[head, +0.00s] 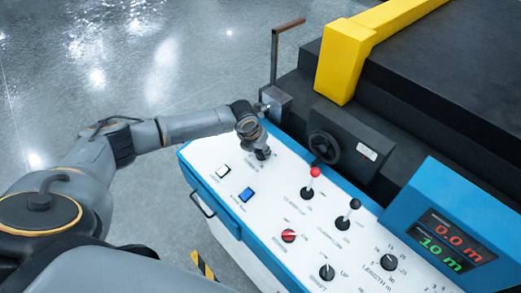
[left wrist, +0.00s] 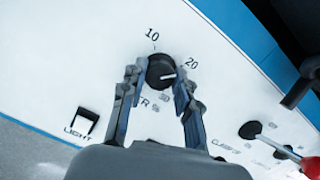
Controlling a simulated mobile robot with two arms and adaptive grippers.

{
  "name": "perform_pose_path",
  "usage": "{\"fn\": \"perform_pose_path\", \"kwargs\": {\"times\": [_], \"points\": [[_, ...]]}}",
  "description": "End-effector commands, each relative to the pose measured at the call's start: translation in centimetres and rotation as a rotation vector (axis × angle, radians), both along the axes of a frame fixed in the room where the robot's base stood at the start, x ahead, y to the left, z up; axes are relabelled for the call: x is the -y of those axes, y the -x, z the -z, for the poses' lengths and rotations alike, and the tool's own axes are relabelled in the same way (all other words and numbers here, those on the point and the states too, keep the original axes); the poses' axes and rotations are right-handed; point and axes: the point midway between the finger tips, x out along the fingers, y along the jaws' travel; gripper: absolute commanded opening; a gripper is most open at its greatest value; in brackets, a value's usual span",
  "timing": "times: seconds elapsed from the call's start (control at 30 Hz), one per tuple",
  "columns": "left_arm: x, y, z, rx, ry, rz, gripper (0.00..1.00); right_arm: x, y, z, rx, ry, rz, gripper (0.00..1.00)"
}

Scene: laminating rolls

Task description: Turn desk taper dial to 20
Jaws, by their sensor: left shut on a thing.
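The taper dial (left wrist: 161,71) is a round black knob with a white pointer line on the white desk panel. In the left wrist view the marks 10 and 20 show around it, and a lower mark is blurred. The pointer points right, close to the 20 mark. My left gripper (left wrist: 158,80) is shut on the dial, one finger on each side of it. In the head view my left gripper (head: 262,153) reaches down to the far left end of the panel and mostly hides the dial. My right gripper is not in view.
The desk panel (head: 225,165) also bears a white light switch (head: 222,171), a blue switch (head: 246,195), a red-topped lever (head: 312,180), a black-topped lever (head: 349,212) and several knobs. A handwheel (head: 324,147) and a yellow frame (head: 345,60) stand behind. A post (head: 275,65) rises beside my wrist.

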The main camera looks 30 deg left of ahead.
Motion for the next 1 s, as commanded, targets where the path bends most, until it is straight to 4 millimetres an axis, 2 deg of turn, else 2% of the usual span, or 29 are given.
{"fn": "perform_pose_path", "kwargs": {"times": [0.2,0.23,0.3,0.33,0.63,0.73,0.87,1.0], "points": [[0.0,0.2,0.2,-0.006,-0.001,0.0,0.0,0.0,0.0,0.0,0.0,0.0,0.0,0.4],[0.0,0.2,0.2,-0.006,-0.001,0.0,0.37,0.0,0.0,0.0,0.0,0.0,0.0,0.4],[0.0,0.2,0.2,-0.006,-0.001,0.0,0.51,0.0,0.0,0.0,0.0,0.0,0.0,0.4],[0.0,0.2,0.2,-0.005,-0.001,0.0,0.54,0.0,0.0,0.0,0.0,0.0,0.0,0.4],[0.0,0.1,0.0,-0.002,-0.001,-0.001,0.54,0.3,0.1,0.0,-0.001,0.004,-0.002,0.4],[0.0,0.2,-0.7,0.001,0.001,-0.001,0.54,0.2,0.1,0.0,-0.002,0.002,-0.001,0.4],[-0.2,0.8,-2.6,0.002,0.0,0.001,0.54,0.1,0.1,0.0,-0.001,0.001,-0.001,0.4],[-0.4,1.9,-5.5,0.002,0.0,0.001,0.54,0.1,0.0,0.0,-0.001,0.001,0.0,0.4]]}}
